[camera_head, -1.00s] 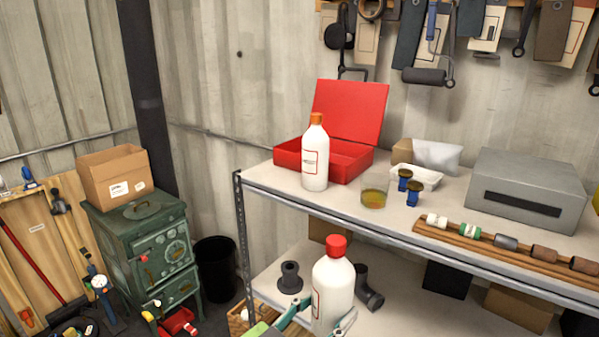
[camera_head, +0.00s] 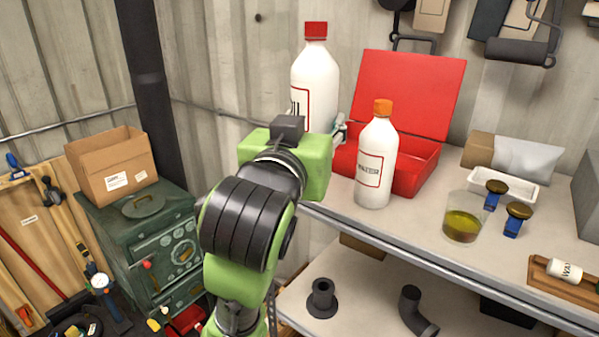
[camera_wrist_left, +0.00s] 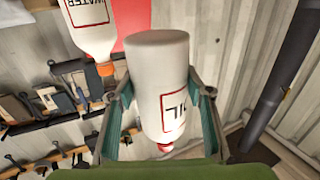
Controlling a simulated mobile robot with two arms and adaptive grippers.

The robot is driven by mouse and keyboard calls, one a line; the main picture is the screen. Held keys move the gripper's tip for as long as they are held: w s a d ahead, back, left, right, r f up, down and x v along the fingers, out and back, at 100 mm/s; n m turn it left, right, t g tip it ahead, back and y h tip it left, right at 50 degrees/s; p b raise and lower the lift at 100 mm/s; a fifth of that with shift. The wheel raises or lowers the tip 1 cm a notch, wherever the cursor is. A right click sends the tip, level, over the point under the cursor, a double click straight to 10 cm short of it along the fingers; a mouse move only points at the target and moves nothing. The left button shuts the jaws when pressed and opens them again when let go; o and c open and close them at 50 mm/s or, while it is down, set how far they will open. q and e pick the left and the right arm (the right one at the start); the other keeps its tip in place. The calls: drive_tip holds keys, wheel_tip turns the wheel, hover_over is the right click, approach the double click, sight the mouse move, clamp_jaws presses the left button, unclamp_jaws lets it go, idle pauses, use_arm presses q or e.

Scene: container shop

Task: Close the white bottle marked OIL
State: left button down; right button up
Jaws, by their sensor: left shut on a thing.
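The white OIL bottle (camera_head: 316,72) is upright with a red cap (camera_head: 315,31) on its top. Its red-framed label is partly hidden by my gripper in the head view. My left gripper (camera_head: 322,132) is shut around the bottle's body and holds it left of the open red box. In the left wrist view, the OIL bottle (camera_wrist_left: 160,80) appears upside down between the two green fingers, with part of its label and the red cap (camera_wrist_left: 165,147) showing. My right gripper is not in view.
A white WATER bottle (camera_head: 375,165) with an orange cap stands close right of the gripper, before the open red box (camera_head: 408,95). A glass of yellowish liquid (camera_head: 463,228) and two blue-bodied, brown-topped items stand farther right. Black pipe parts lie on the lower shelf (camera_head: 370,310).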

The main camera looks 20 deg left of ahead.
use_arm(q)
drive_tip(key=shift+r, duration=0.15)
drive_tip(key=shift+s+d, duration=0.1)
drive_tip(key=shift+s, duration=0.05)
drive_tip(key=shift+s+d+r, duration=0.15)
drive_tip(key=shift+s+d, duration=0.05)
drive_tip(key=shift+s, duration=0.05)
drive_tip(key=shift+w+a, duration=0.1)
drive_tip(key=w+a+f+p, duration=0.2)
drive_tip(key=w+a+f, duration=0.3)
drive_tip(key=w+f, duration=0.4)
drive_tip(key=w, duration=0.3)
drive_tip(key=shift+w, duration=0.15)
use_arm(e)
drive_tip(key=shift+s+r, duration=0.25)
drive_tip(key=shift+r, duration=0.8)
